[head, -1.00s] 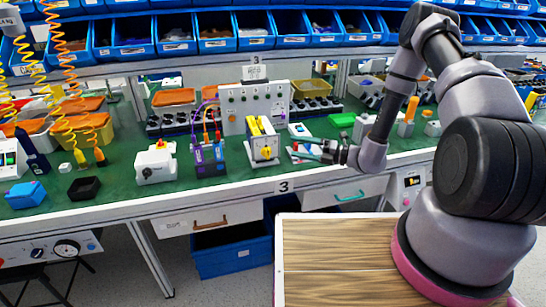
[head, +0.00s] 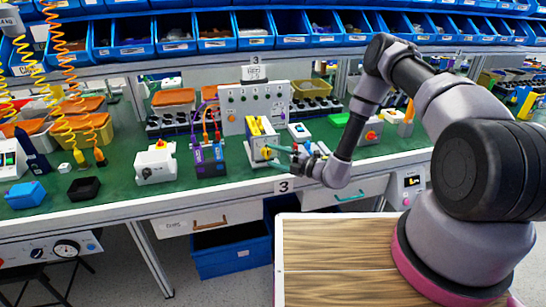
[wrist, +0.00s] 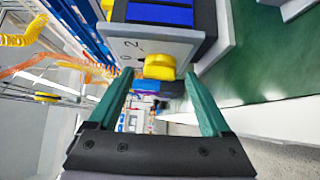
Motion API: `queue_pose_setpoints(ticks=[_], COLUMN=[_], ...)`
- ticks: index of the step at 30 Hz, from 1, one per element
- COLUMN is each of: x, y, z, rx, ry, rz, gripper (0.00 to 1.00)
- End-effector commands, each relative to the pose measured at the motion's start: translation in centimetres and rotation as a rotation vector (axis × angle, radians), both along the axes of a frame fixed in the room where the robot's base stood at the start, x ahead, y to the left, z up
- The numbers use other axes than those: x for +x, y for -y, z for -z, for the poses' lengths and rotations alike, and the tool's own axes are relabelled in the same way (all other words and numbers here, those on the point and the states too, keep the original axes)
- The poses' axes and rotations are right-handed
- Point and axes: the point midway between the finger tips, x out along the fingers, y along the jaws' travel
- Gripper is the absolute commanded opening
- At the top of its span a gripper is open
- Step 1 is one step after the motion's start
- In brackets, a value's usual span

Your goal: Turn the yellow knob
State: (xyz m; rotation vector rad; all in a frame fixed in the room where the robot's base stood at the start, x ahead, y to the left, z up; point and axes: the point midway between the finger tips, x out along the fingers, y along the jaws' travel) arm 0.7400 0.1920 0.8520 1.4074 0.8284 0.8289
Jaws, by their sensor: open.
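The yellow knob (wrist: 160,66) is on the light front face of a switch box (wrist: 180,45), with the digits 0 and 2 marked beside it in the wrist view. My gripper (wrist: 159,76) is open, with one green finger on each side of the knob in the wrist picture. The fingertips are very close to the knob; I cannot tell whether they touch it.
A purple-and-dark device (head: 208,158) with cables stands just left of the switch box, and a white box with a red button (head: 155,163) further left. A grey control panel (head: 256,107) stands behind. The bench's front edge (head: 250,190) runs below my gripper.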

Motion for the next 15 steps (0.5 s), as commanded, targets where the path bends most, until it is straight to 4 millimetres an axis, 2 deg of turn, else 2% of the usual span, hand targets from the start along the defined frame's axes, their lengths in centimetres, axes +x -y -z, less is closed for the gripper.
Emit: queue_pose_setpoints(ticks=[3, 11, 14, 15], x=[0.23, 0.30, 0.30, 0.30], y=[-0.57, -0.63, -0.62, -0.62], z=[-0.01, -0.01, 0.00, 0.00], rx=[0.000, 0.000, 0.000, 0.000], ry=[0.000, 0.000, 0.000, 0.000], rz=[-0.002, -0.001, -0.001, -0.001], gripper=[0.82, 0.82, 0.48, 0.33])
